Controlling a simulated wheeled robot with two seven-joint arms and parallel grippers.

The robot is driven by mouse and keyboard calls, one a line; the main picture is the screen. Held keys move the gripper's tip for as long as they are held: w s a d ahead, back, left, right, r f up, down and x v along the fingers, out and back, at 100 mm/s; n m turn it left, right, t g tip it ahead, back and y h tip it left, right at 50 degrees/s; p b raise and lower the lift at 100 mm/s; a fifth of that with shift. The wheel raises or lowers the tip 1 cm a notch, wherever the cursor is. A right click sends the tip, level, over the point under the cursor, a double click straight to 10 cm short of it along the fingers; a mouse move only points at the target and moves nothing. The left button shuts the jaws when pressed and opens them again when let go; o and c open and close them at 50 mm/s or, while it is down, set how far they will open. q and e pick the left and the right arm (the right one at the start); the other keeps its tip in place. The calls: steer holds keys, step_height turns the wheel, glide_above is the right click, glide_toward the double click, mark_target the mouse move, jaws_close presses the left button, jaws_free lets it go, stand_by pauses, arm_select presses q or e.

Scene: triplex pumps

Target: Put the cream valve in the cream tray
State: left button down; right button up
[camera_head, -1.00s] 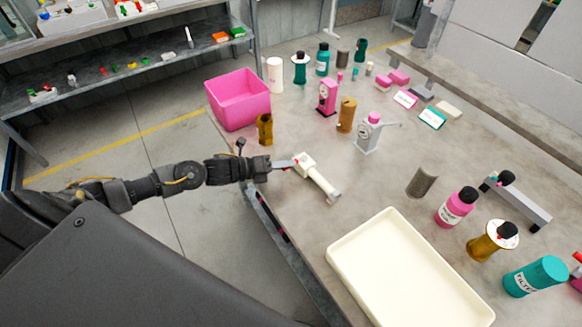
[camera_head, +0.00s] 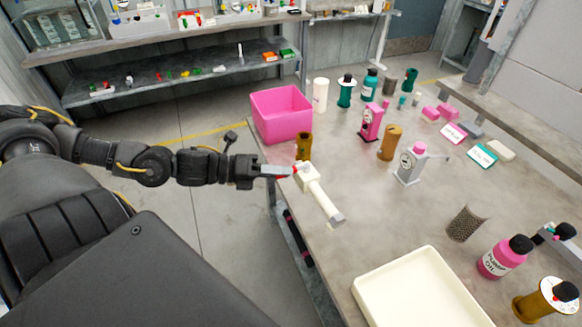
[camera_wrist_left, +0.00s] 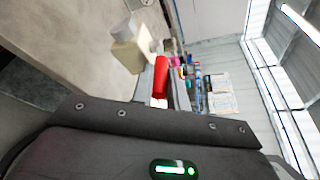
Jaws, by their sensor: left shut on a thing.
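The cream valve (camera_head: 325,203) has a blocky head and a long round body, with a small red part by the jaws. My left gripper (camera_head: 288,171) is shut on its head end, near the left table edge. In the left wrist view the cream valve (camera_wrist_left: 130,52) shows beyond the jaws, next to a red part (camera_wrist_left: 161,77). I cannot tell if it touches the table. The cream tray (camera_head: 378,280) is at the bottom of the head view, right of and nearer than the valve, cut by the frame. It looks empty.
A pink bin (camera_head: 282,116) and a brass part (camera_head: 304,147) stand behind the valve. A grey pump with a pink top (camera_head: 411,163) stands to its right. Bare table lies between valve and tray.

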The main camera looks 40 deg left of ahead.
arm_select(q)
steer(key=shift+s+a+r, duration=0.3)
steer(key=shift+s+r, duration=0.15)
steer(key=shift+s, duration=0.25)
